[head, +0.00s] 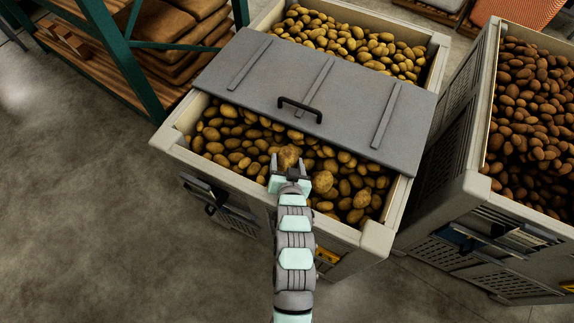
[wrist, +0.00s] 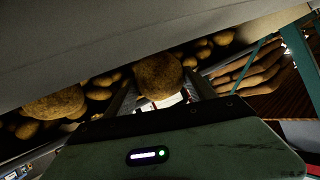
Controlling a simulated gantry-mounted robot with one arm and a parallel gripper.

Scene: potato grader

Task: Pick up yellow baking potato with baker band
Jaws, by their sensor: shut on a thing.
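A large yellow potato (head: 288,157) is between the fingers of my gripper (head: 289,162), over the front part of the potato bin. In the wrist view the same potato (wrist: 158,76) sits between the two fingers, and my gripper (wrist: 160,95) is shut on it. A pale patch shows just below the potato there; I cannot tell whether it is a band. Another large yellow potato (head: 323,181) lies in the bin to the right of my gripper. A further large one (head: 362,198) lies near the right front corner.
A grey lid (head: 345,95) with a black handle covers the middle of the bin (head: 250,186), close beyond my gripper. A second bin (head: 480,190) of brown potatoes stands at right. A shelf with sacks (head: 180,22) is at back left. The floor at left is clear.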

